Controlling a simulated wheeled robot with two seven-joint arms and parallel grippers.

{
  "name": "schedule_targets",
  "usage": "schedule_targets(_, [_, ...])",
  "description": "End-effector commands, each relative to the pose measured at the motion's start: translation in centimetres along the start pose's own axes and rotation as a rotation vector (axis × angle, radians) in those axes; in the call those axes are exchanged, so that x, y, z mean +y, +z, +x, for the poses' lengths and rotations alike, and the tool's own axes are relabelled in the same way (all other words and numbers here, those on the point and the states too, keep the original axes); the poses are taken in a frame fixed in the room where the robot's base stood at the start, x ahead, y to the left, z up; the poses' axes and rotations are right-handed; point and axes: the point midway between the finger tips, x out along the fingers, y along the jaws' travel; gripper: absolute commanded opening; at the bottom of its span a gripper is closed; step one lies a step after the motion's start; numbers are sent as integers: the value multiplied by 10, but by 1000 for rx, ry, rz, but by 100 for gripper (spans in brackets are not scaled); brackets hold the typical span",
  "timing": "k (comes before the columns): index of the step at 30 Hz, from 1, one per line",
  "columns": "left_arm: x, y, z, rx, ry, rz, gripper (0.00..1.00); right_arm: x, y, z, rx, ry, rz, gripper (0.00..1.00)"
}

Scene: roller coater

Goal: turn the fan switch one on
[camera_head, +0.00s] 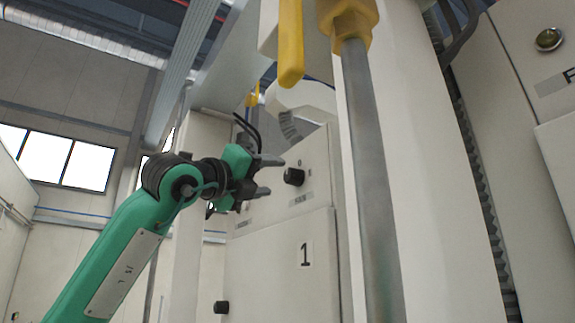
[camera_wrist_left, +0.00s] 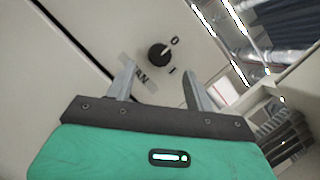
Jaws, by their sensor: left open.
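The fan switch (camera_head: 294,177) is a black round knob on the pale cabinet panel marked 1, above a small grey label. In the left wrist view the knob (camera_wrist_left: 159,54) sits beside a "FAN" label, with a 0 and an I printed next to it. Its white mark appears turned toward the 0. My left gripper (camera_head: 272,175) is open and empty, its fingers pointing at the knob and apart from it. In the left wrist view the left gripper (camera_wrist_left: 160,85) has its two fingers spread, with the knob ahead, beyond the fingertips. My right gripper is not in view.
A grey vertical pipe (camera_head: 372,190) with a yellow fitting stands right of the knob. A yellow lever (camera_head: 290,45) hangs above. A second black knob (camera_head: 221,307) is low on the cabinet door (camera_head: 290,265). Another cabinet (camera_head: 520,130) stands at right.

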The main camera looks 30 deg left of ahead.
Motion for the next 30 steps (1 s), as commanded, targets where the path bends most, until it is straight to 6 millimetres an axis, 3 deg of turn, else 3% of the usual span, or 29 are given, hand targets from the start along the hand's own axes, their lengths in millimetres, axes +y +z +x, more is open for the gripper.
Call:
schedule_targets(3, [-3,4,23,1,2,0,54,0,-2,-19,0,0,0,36])
schedule_targets(12, [-1,2,57,0,2,-1,54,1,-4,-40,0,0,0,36])
schedule_targets(25, [1,0,64,0,0,0,54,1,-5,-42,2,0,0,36])
schedule_targets(26, [1,0,64,0,0,0,52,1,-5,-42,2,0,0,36])
schedule_targets(30, [1,0,64,0,0,0,24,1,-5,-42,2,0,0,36])
